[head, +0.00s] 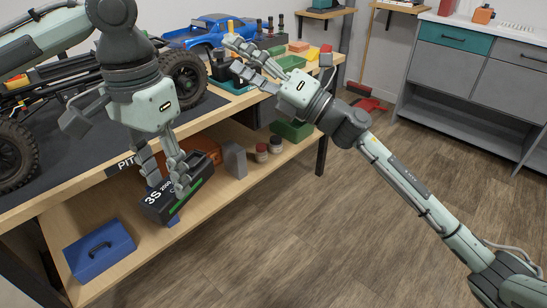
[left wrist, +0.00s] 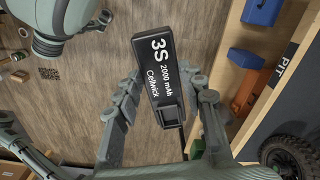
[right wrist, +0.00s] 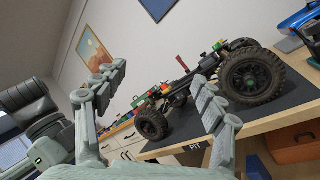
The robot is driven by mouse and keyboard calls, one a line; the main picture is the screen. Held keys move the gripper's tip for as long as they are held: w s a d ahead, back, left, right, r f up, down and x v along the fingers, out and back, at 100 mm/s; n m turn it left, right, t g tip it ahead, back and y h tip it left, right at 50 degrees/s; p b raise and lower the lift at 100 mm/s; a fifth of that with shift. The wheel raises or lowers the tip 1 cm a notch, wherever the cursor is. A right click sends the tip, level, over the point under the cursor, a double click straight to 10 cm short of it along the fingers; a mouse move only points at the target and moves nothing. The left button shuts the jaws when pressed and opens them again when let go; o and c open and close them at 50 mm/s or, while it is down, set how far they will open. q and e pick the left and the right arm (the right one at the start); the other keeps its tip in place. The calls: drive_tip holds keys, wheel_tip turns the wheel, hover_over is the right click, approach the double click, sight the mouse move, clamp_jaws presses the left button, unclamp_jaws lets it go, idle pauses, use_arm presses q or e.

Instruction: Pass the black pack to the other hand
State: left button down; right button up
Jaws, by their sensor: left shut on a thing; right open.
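The black pack (head: 165,206) is marked "3S 2000 mAh" and has a green stripe on one side. My left gripper (head: 167,184) is shut on it and holds it tilted, in front of the workbench's edge. In the left wrist view the pack (left wrist: 159,80) sits between the fingers, its printed face toward the camera. My right gripper (head: 250,62) is open and empty, up and to the right of the pack, in front of the bench top's right part. In the right wrist view its fingers (right wrist: 160,90) are spread with nothing between them.
The workbench carries an RC crawler (right wrist: 200,85) with big black tyres and a blue truck body (head: 208,30). Open wooden floor (head: 300,230) lies in front of the bench.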

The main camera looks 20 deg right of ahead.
drive_tip(key=s+a+r+n+g, duration=0.3)
drive_tip(key=s+n+g, duration=0.2)
drive_tip(key=n, duration=0.4)
drive_tip(key=s+a+r+n+g, duration=0.2)
drive_tip(key=s+a+n+g, duration=0.3)
drive_tip(key=n, duration=0.3)
drive_tip(key=s+d+f+n+g+h, duration=0.1)
drive_tip(key=s+d+f+n+h, duration=0.7)
drive_tip(key=s+f+n+h, duration=0.35)
drive_tip(key=h, duration=0.1)
approach(192, 165)
wheel_tip(192, 165, down, 2)
drive_tip(key=x, duration=0.4)
drive_tip(key=shift+w+a, duration=0.25)
drive_tip(key=shift+a, duration=0.25)
drive_tip(key=shift+w+a+f, duration=0.25)
drive_tip(key=shift+f, duration=0.4)
